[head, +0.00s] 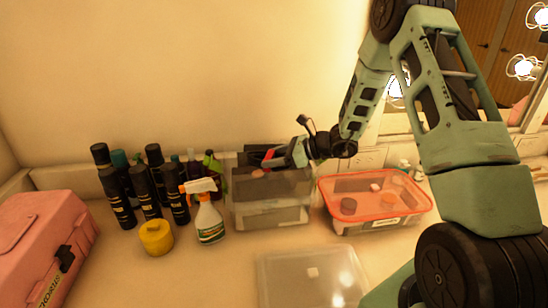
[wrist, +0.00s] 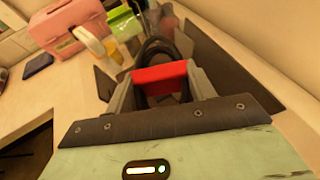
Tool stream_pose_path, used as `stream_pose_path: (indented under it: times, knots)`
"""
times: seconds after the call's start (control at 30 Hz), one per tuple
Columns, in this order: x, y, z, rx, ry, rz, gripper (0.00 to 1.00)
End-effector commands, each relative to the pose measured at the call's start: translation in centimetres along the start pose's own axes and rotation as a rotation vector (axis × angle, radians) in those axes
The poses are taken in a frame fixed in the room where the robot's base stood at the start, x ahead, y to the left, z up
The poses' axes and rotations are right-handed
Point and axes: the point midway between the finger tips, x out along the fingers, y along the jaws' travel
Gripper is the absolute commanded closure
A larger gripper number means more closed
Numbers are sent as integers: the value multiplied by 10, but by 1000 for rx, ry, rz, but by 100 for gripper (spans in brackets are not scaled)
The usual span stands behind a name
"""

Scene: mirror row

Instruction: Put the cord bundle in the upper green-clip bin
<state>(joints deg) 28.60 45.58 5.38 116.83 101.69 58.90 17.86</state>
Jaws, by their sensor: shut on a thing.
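The cord bundle, black loops with a red band (head: 268,155), is at my gripper (head: 277,157). In the wrist view the red band (wrist: 160,78) sits between the two fingers of my gripper (wrist: 160,85), which is shut on it, and dark loops rise behind it. A clear stacked bin (head: 270,215) stands directly below the gripper. The gripper is at the bin's top, by its back; I cannot tell whether the bundle is inside the rim. Green parts (head: 214,165) show at the bin's left; I cannot tell whether they are its clips.
A bin with an orange rim (head: 335,220) stands right. A clear flat lid or box (head: 290,285) lies in front. A pink case (head: 40,240) is at far left.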

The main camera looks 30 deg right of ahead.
Motion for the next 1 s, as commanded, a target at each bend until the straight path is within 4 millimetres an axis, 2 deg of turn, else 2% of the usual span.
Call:
stream_pose_path:
  times: [0.2, 0.23, 0.3, 0.63, 0.8, 0.87, 1.0]
  knots:
    - [1, 0, -4, 0, 0, 0, 74]
    - [1, 0, -4, 0, 1, 0, 43]
    - [1, 0, -4, 0, 2, 1, 24]
    - [1, 1, -3, 1, 2, 2, 24]
    - [-4, 1, 12, 0, 2, 2, 24]
    - [-14, -1, 6, 0, 2, -3, 24]
    - [-47, -1, 5, -1, 1, -5, 24]
